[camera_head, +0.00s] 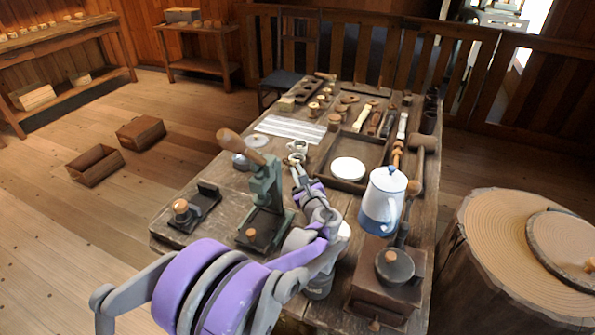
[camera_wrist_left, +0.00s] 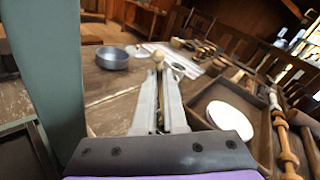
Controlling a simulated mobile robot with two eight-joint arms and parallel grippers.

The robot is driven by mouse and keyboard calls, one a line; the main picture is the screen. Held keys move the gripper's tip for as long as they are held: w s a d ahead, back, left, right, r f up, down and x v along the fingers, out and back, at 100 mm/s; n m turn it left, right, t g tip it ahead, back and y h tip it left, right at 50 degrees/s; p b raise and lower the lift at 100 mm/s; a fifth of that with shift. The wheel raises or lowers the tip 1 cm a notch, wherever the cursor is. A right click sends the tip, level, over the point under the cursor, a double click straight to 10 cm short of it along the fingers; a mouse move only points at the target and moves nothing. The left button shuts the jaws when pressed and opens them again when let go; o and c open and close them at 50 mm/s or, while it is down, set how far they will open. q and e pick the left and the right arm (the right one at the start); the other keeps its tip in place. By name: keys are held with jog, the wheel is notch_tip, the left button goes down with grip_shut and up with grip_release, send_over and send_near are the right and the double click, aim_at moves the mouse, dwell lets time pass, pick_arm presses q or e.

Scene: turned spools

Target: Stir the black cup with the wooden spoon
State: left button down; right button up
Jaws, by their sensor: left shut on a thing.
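My left gripper (camera_head: 296,162) reaches out over the middle of the table, and its fingers also show in the left wrist view (camera_wrist_left: 158,95). It is shut on a thin thing with a pale, rounded wooden end (camera_wrist_left: 158,57), which looks like the wooden spoon. Most of it is hidden between the fingers. A dark cylindrical vessel (camera_head: 429,119) that may be the black cup stands at the far right edge of the table, well apart from the gripper. My right gripper is not in view.
A green press (camera_head: 267,195) with a wooden handle stands close left of my arm. A grey tin (camera_head: 243,162) is behind it. Right are a tray (camera_head: 325,172) with a white disc (camera_head: 348,168), a white-blue pot (camera_head: 384,200) and a grinder (camera_head: 385,290). Small tools crowd the far end.

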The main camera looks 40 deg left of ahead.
pick_arm(q)
jog(key=shift+w+a, duration=0.15)
jog(key=shift+w, duration=0.1)
dwell(0.3)
jog(key=shift+r+p, duration=1.4)
jog(key=shift+r, duration=0.7)
jog(key=shift+r+p, duration=1.75)
jog(key=shift+r, duration=0.75)
